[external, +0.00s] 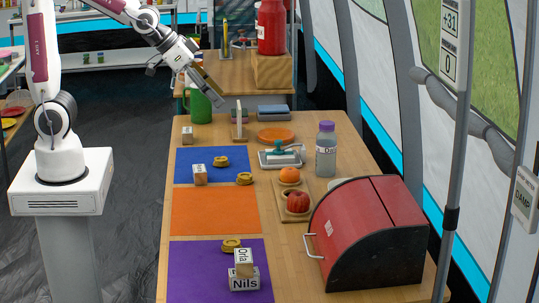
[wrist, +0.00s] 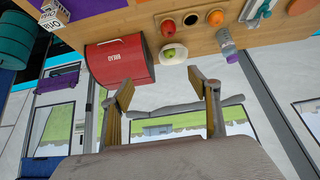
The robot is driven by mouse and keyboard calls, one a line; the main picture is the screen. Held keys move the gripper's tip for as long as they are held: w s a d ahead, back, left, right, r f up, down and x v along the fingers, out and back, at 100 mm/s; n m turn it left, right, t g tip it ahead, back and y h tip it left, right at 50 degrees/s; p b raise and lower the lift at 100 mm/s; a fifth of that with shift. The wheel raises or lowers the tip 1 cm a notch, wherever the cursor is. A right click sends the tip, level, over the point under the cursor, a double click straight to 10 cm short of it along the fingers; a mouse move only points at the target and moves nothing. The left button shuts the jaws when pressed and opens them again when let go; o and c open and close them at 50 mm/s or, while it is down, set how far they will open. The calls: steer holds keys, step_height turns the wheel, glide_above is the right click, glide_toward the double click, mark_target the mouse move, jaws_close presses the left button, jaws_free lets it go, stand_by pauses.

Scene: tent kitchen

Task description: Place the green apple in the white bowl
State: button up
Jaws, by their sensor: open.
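In the wrist view, the green apple (wrist: 169,52) appears to rest inside the white bowl (wrist: 181,56), beside the red bread box. In the external view only a sliver of the bowl (external: 338,182) shows behind the bread box, and the green apple is hidden there. My gripper (external: 212,92) is raised above the far left end of the table, near a green mug, well away from the bowl. In the wrist view my gripper (wrist: 167,94) is open, with nothing between its fingers.
The red bread box (external: 365,235) stands at the near right. A wooden tray (external: 283,207) holds a red apple (external: 298,202) and an orange (external: 289,175). A bottle (external: 326,150) stands behind them. The green mug (external: 201,107) is under my gripper. Lettered blocks (external: 244,278) sit on the purple mat.

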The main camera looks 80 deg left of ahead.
steer(key=s+r+g, duration=0.1)
steer(key=s+g, duration=0.1)
steer(key=s, duration=1.9)
steer(key=shift+s+a+r, duration=0.25)
steer(key=shift+s+r, duration=0.05)
steer(key=shift+s, duration=0.05)
